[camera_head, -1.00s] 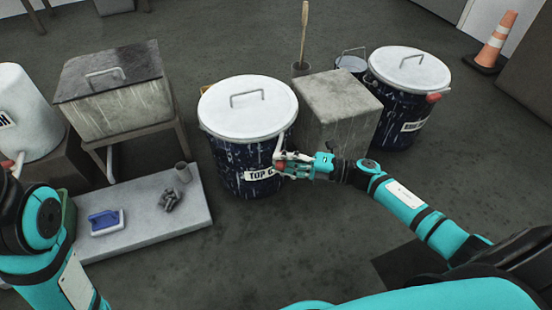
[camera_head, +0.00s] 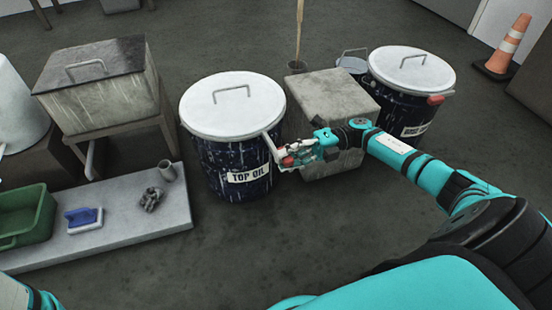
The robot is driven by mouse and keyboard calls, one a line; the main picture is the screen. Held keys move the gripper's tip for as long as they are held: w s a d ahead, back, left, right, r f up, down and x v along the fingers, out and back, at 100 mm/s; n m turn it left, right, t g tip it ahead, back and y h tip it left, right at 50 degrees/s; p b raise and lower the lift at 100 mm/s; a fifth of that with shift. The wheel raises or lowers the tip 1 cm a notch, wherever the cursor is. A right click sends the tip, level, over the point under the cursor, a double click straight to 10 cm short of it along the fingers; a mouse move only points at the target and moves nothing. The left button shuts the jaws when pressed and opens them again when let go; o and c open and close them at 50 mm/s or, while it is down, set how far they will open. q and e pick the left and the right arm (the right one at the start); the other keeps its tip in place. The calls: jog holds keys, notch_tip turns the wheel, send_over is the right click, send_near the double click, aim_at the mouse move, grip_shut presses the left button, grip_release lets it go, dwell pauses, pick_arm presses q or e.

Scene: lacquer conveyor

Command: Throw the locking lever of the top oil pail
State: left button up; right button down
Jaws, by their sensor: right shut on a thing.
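The top oil pail (camera_head: 213,165) is a dark blue drum with a white lid (camera_head: 232,108) and a "TOP OIL" label (camera_head: 247,174). Its pale locking lever (camera_head: 271,147) hangs slantwise from the rim at the pail's right front, and its lower end stands out from the wall. My right gripper (camera_head: 287,158) is shut on the lever's red grip (camera_head: 288,161), beside the pail's right edge. The fingers partly hide the grip. My left gripper is out of view; only a bit of my left arm shows at the bottom left.
A grey block (camera_head: 335,96) stands right of the pail, close behind my right wrist. A second blue pail (camera_head: 404,100) with a red grip (camera_head: 435,99) stands beyond. A low slab (camera_head: 120,234) with a green bin (camera_head: 27,222) and blue brush (camera_head: 83,217) lies left. Front floor is clear.

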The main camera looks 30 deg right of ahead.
jog(key=shift+d, duration=0.1)
dwell(0.4)
jog(key=c, duration=1.2)
grip_release()
jog(key=shift+o, duration=0.2)
jog(key=shift+d, duration=0.1)
jog(key=s+d, duration=0.1)
jog(key=d, duration=1)
jog(key=shift+s+d, duration=0.3)
jog(key=shift+d, duration=0.05)
